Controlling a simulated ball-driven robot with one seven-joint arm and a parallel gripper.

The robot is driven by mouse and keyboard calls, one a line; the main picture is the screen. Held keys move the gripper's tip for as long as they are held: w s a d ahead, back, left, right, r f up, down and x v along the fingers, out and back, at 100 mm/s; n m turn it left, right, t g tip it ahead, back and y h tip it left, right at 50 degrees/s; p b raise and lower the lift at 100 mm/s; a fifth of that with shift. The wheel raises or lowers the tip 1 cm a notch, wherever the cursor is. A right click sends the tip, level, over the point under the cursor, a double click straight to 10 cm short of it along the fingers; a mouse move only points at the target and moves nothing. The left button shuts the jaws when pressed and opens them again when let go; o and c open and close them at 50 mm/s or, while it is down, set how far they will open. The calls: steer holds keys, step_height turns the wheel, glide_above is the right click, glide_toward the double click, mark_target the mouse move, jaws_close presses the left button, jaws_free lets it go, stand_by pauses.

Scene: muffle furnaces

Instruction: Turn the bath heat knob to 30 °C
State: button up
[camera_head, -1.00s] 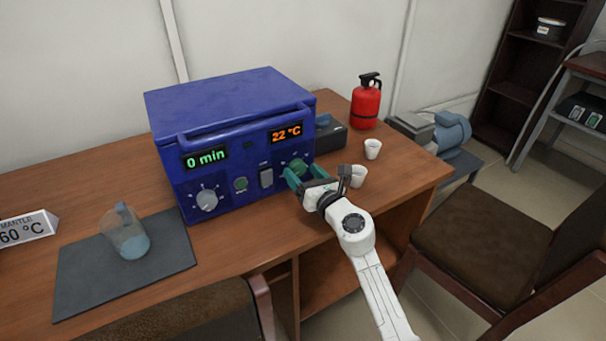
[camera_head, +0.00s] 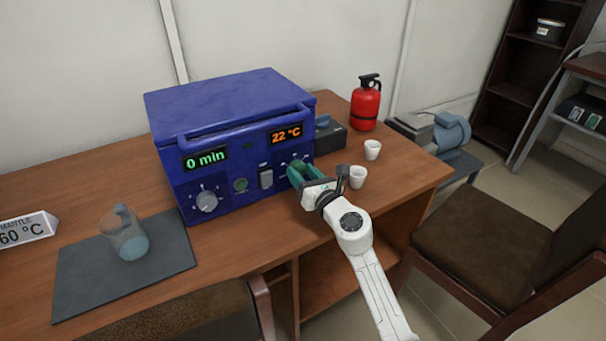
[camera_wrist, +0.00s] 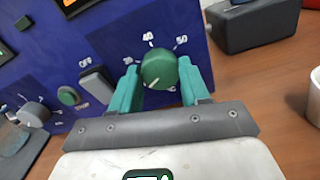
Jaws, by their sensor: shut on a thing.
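The bath heat knob (camera_wrist: 158,70) is round and green on the blue front panel. In the wrist view, its white mark points down and slightly left. The labels 40 and 50 show above it; a smaller label at its left is hard to read. My gripper (camera_wrist: 160,78) has its teal fingers on both sides of the knob, shut on it. In the head view, my gripper (camera_head: 303,175) hides most of the knob. The orange display (camera_head: 286,134) on the blue bath (camera_head: 230,105) reads 22 °C.
White cups (camera_head: 357,177) stand to the right. A beaker (camera_head: 127,235) stands on a dark mat (camera_head: 80,290). A sign (camera_head: 28,230) reads 60 °C.

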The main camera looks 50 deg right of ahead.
steer(key=shift+m+p, duration=0.3)
steer(key=shift+m, duration=0.1)
steer(key=shift+r+m+p, duration=0.1)
steer(key=shift+m+p, duration=0.3)
steer(key=shift+m, duration=0.2)
steer(key=m+p, duration=0.2)
steer(key=m, duration=0.2)
steer(key=m+p, duration=0.2)
steer(key=m, duration=0.3)
steer(key=shift+m, duration=0.4)
steer(key=shift+s+f, duration=0.1)
steer(key=shift+f, duration=0.1)
steer(key=shift+d, duration=0.1)
steer(key=o, duration=1.1)
steer(key=shift+c, duration=0.2)
steer(key=p+v, duration=0.1)
steer(key=v, duration=0.9)
steer(key=shift+s+r, duration=0.1)
steer(key=shift+s, duration=0.25)
